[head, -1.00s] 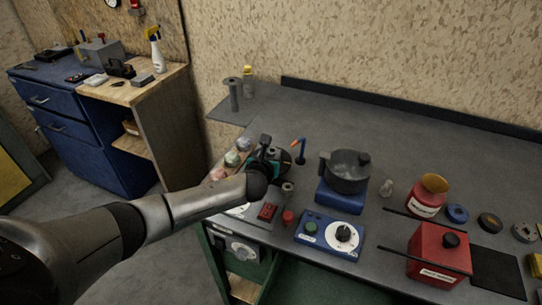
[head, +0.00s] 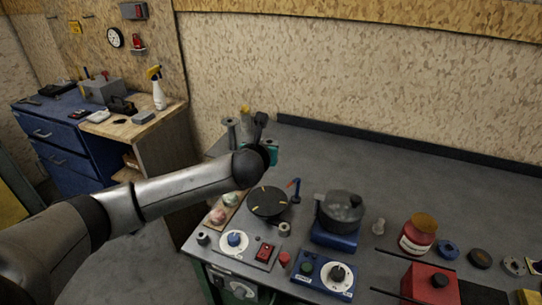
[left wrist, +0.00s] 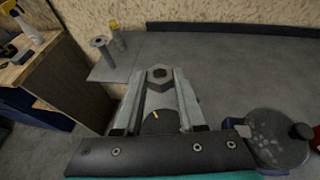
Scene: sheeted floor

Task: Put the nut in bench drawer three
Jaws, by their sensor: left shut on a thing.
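In the left wrist view a grey hex nut (left wrist: 159,75) sits between the fingertips of my left gripper (left wrist: 160,80), which is shut on it. In the head view my left gripper (head: 263,135) is raised above the back left part of the bench, and the nut is hidden there. A blue bench with drawers (head: 62,160) stands at the far left. Its drawer fronts look shut, and I cannot read any numbers on them. My right gripper is in neither view.
The grey bench (head: 430,185) holds a black round plate (head: 267,201), a dark pot (head: 341,210) on a blue base, a red jar (head: 417,236) and a red box (head: 430,283). A spray bottle (head: 158,92) stands on the wooden top at left. Floor shows between the benches.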

